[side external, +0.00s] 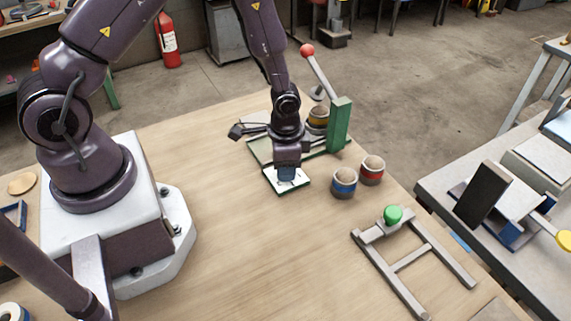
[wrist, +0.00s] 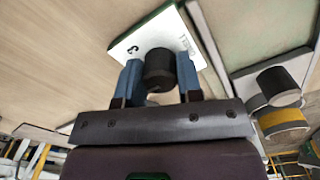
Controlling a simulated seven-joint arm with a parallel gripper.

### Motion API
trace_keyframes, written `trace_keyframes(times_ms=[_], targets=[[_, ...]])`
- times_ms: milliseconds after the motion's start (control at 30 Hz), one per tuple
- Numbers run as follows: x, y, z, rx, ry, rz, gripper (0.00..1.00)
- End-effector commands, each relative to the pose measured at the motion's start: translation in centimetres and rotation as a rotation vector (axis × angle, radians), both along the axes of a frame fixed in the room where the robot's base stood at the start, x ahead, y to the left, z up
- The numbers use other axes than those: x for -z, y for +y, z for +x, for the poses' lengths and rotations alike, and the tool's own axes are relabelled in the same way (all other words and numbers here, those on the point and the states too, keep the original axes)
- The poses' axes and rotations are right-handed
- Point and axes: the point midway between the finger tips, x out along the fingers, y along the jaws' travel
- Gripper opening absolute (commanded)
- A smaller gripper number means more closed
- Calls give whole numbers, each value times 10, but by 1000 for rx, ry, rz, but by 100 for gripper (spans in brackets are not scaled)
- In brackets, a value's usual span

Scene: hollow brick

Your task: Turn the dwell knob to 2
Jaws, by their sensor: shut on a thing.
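The dwell knob (wrist: 159,66) is a dark round knob on a white dial plate (wrist: 128,43) with a green edge. In the wrist view a printed 3 shows on the plate left of the knob, and small lettering shows at upper right. My gripper (wrist: 160,78) has its blue fingers on both sides of the knob, shut on it. In the side view my gripper (side external: 286,174) points down onto the plate (side external: 298,184), and hides the knob. The knob's pointer and the mark 2 cannot be made out.
Behind the plate stands a green press (side external: 340,124) with a red-ball lever (side external: 307,50). Blue-banded (side external: 344,182) and red-banded (side external: 371,170) cups stand to the right. A grey frame with a green knob (side external: 392,215) lies at front right. The table's middle front is clear.

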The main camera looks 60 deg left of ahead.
Motion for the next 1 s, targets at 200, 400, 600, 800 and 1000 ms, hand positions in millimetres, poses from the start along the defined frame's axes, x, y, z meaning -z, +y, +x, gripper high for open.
trace_keyframes(times_ms=[200, 400, 600, 800, 1000], targets=[[-1, 0, 0, 35, 0, 0, 10], [-1, 0, 0, 40, 0, 0, 10], [-1, 0, 0, 39, 0, 1, 10], [-1, 0, 0, 38, 0, 0, 59], [-1, 0, 0, 37, 0, 0, 59]])
